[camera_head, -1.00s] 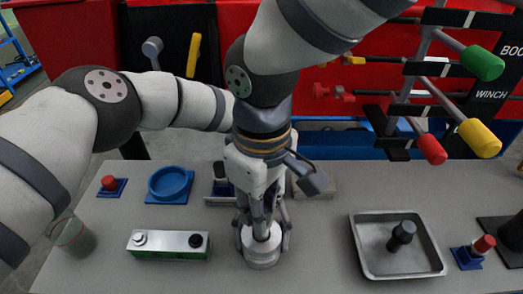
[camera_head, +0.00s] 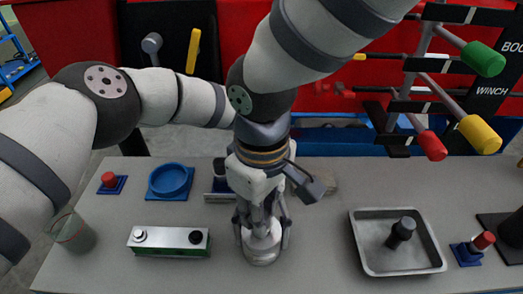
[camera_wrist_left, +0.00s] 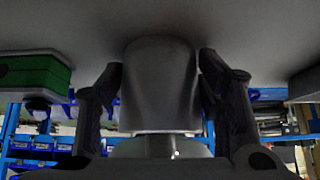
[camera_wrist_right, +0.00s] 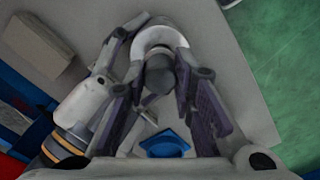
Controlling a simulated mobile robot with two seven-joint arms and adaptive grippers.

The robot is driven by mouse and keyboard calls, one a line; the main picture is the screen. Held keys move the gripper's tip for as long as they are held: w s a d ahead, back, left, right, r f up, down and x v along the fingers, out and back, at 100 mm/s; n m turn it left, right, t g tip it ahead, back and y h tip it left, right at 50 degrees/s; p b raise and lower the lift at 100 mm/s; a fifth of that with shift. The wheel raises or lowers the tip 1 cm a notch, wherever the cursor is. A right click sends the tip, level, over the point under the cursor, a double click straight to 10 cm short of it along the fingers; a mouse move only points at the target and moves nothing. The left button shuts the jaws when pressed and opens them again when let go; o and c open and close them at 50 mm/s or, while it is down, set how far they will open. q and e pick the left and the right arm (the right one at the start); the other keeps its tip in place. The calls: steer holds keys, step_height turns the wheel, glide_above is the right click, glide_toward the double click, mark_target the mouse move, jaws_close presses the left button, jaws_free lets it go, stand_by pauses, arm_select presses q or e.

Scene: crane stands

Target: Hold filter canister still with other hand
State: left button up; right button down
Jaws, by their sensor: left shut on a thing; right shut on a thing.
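The filter canister (camera_head: 262,249), a pale grey cylinder, stands upright on the bench, left of the tray. My right gripper (camera_head: 262,222) comes down from above and is shut on its top. In the right wrist view the canister (camera_wrist_right: 155,38) shows a white rounded rim and a dark grey round part between my right fingers (camera_wrist_right: 158,75). In the left wrist view the canister (camera_wrist_left: 160,85) is a dark cylinder between the two fingers of my left gripper (camera_wrist_left: 160,95), shut on its side. My right arm hides most of my left gripper in the head view.
A green-and-white box (camera_head: 168,242) with knobs lies left of the canister. A metal tray (camera_head: 436,255) holding a dark part (camera_head: 401,232) lies to the right. A blue dish (camera_head: 170,180) and a glass (camera_head: 73,233) stand at left. Bench between canister and tray is clear.

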steer(key=shift+f, duration=1.05)
steer(key=c, duration=1.3)
jaws_free()
steer(key=shift+r, duration=2.55)
arm_select(q)
steer(key=o, duration=1.5)
arm_select(e)
step_height(320, 180, up, 12)
